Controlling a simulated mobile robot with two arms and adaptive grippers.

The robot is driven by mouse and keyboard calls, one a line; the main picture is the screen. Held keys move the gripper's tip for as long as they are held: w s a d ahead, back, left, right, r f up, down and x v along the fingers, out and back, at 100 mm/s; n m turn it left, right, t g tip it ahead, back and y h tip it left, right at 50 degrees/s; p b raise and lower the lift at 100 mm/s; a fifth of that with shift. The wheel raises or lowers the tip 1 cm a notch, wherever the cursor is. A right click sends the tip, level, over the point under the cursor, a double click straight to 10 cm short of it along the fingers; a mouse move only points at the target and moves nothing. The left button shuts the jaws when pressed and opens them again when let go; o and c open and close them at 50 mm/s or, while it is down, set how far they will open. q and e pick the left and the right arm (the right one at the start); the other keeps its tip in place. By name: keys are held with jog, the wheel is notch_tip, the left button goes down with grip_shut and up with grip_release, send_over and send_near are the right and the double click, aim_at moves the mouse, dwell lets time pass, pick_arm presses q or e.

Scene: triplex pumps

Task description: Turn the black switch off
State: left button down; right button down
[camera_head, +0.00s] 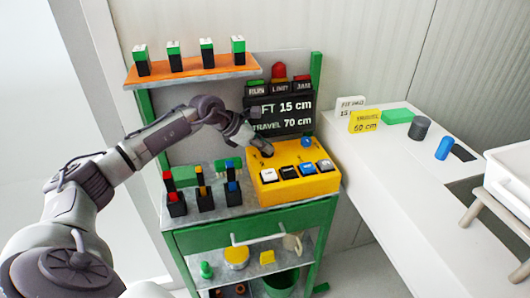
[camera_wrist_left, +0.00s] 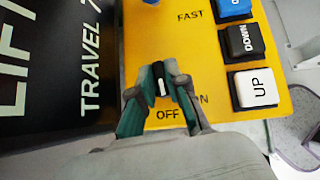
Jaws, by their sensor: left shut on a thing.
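The black switch (camera_wrist_left: 160,80) is a small knob with a white line, on the yellow control box (camera_head: 300,185). In the left wrist view it sits between my left gripper's two teal-padded fingers (camera_wrist_left: 160,92), which are shut on it. The white line runs nearly upright in that view, its lower end towards the OFF label (camera_wrist_left: 171,115). A partly covered ON label (camera_wrist_left: 204,100) is to the right. In the head view my left gripper (camera_head: 265,150) reaches down to the box's back left corner and hides the switch. My right gripper is not in view.
Push buttons, including a white UP button (camera_wrist_left: 256,88) and a dark DOWN button (camera_wrist_left: 244,42), are close by on the box. A black LIFT/TRAVEL sign (camera_head: 282,116) stands behind. Several small levers (camera_head: 203,195) are on the bench at left. A white table (camera_head: 385,165) is at right.

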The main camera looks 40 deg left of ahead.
pick_arm(q)
jog(key=shift+a+m+g+h+b, duration=0.1)
jog(key=shift+m+g+h+b, duration=0.25)
jog(key=shift+m, duration=0.25)
jog(key=c, duration=1.2)
grip_release()
jog(key=shift+o, duration=0.2)
jog(key=v, duration=0.5)
jog(key=shift+a+f, duration=0.1)
jog(key=s+a, duration=0.7)
jog(key=s, duration=0.2)
jog(key=shift+a, duration=0.4)
